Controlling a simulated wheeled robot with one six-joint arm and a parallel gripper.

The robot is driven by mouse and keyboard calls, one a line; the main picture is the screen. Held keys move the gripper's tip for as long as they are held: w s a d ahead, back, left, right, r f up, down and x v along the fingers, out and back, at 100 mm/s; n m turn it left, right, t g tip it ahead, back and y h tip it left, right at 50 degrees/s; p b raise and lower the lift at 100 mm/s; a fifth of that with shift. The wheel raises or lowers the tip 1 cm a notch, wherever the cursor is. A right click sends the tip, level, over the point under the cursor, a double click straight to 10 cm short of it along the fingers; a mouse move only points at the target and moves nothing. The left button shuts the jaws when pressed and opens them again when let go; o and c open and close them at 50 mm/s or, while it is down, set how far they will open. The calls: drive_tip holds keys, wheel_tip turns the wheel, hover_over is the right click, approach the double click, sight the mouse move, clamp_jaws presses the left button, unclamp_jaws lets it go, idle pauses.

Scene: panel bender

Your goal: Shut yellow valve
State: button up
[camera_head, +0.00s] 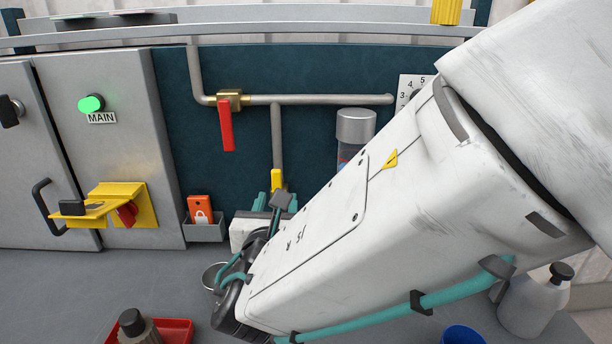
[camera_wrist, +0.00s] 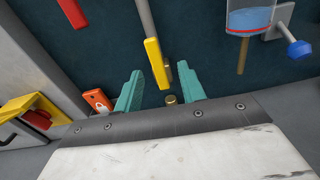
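The yellow valve's handle (camera_head: 276,179) hangs at the lower end of a vertical grey pipe, pointing down in line with it. In the wrist view the yellow handle (camera_wrist: 156,64) shows whole, with its lower end between the two teal fingertips. My gripper (camera_head: 277,202) is open, its fingers (camera_wrist: 160,78) spread on both sides of the handle with a gap to each. Whether the fingertips reach the handle in depth, I cannot tell. A small brass end (camera_wrist: 171,99) shows below the handle. My arm hides part of the panel on the right.
A red valve handle (camera_head: 227,125) hangs from the horizontal pipe (camera_head: 320,99), up and left. A clear cylinder with a grey cap (camera_head: 355,126) stands to the right. An orange padlock box (camera_head: 200,209) and a yellow bracket (camera_head: 128,202) are left. A red tray (camera_head: 178,330) lies on the bench.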

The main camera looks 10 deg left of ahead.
sight(276, 182)
drive_tip(key=shift+n+y, duration=0.3)
drive_tip(key=shift+n, duration=0.1)
drive_tip(key=x, duration=0.8)
drive_tip(key=shift+s+a+r, duration=0.15)
drive_tip(key=shift+a+r, duration=0.05)
clamp_jaws()
